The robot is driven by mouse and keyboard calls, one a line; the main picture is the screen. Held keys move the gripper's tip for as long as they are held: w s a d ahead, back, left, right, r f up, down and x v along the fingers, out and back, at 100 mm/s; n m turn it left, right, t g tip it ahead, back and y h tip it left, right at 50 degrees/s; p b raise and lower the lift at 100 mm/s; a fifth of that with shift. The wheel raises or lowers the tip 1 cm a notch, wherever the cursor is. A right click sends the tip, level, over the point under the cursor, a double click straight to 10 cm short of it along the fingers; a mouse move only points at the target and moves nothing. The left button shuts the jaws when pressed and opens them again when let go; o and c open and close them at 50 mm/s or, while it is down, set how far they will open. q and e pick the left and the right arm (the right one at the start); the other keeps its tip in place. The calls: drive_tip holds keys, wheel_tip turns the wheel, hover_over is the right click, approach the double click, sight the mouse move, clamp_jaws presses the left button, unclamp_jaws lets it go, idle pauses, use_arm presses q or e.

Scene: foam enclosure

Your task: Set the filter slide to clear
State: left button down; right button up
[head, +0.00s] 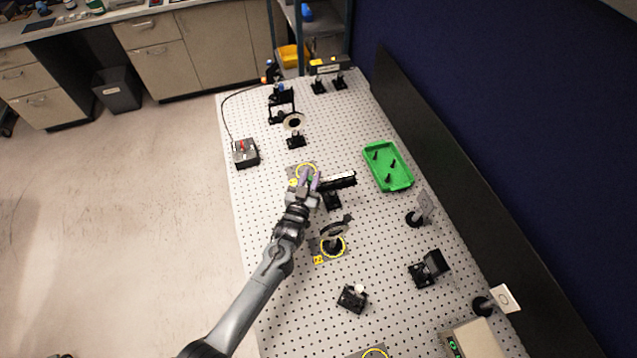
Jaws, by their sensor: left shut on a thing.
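The filter slide (340,181) appears to be the black bar with a pale upper edge, on a short black post mount on the perforated table (262,250). My left gripper (315,182) reaches in from below and is shut at the left end of this slide. The fingers hide that end, so the slide's exact setting cannot be read. My right gripper is not in view.
A green tray (401,186) with black posts lies to the right. Round optics on mounts stand above (293,122) and below (333,231) the gripper. A red-buttoned box (244,152) sits at the left edge. A black panel (440,150) borders the right side.

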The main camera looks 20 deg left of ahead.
use_arm(q)
drive_tip(key=shift+d+f, duration=0.1)
drive_tip(key=shift+d, duration=0.05)
drive_tip(key=c, duration=1.3)
unclamp_jaws()
drive_tip(key=shift+o, duration=1.4)
drive_tip(key=shift+w, duration=0.15)
drive_tip(key=s+d+b, duration=0.1)
drive_tip(key=s, duration=0.9)
drive_tip(key=shift+s+d, duration=0.25)
drive_tip(key=shift+s, duration=0.15)
drive_tip(key=shift+s, duration=0.1)
